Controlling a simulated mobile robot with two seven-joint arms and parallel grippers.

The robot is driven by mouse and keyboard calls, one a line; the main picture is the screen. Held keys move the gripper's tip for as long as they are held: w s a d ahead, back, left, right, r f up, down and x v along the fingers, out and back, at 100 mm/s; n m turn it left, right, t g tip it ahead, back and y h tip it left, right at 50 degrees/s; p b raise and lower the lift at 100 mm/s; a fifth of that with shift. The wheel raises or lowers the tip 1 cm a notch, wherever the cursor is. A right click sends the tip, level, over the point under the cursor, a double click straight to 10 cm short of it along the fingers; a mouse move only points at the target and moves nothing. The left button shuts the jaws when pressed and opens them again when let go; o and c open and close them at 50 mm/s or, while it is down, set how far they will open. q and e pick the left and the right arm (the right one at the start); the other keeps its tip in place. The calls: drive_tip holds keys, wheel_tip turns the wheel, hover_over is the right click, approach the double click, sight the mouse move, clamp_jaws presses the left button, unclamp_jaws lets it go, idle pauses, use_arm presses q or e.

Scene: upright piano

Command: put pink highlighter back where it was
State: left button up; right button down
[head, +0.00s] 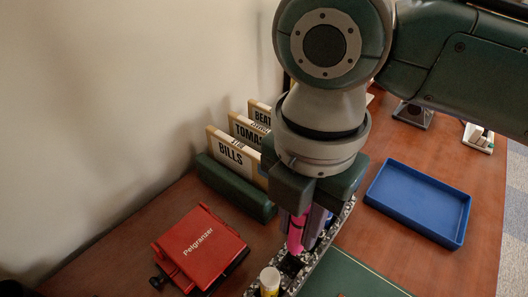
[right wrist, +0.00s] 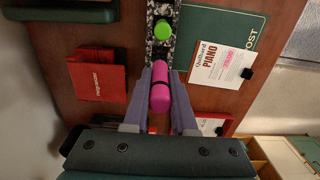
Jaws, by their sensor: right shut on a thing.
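The pink highlighter (head: 296,236) is upright between the purple-grey fingers of my right gripper (head: 308,220), which is shut on it. It also shows in the right wrist view (right wrist: 160,96), with both fingers against its sides. Below it is a long black-and-white speckled holder (head: 332,232). The highlighter's lower end is close to a dark square opening in this holder; I cannot tell whether it is inside. In the right wrist view a round green top (right wrist: 162,29) stands at the holder. My left gripper is not in view.
A yellow item with a white cap (head: 270,281) stands at the holder's near end. A red Pelgranzer punch (head: 200,250) and a green rack (head: 235,187) with labelled cards are left. A blue tray (head: 456,242) is right. A green mat (head: 350,278) lies beside the holder.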

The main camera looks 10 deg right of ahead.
sight(292, 253)
wheel_tip(292, 253, down, 4)
drive_tip(key=shift+r+b, duration=0.15)
drive_tip(key=shift+b, duration=0.15)
drive_tip(key=shift+f+b, duration=0.55)
drive_tip(key=shift+f, duration=1.45)
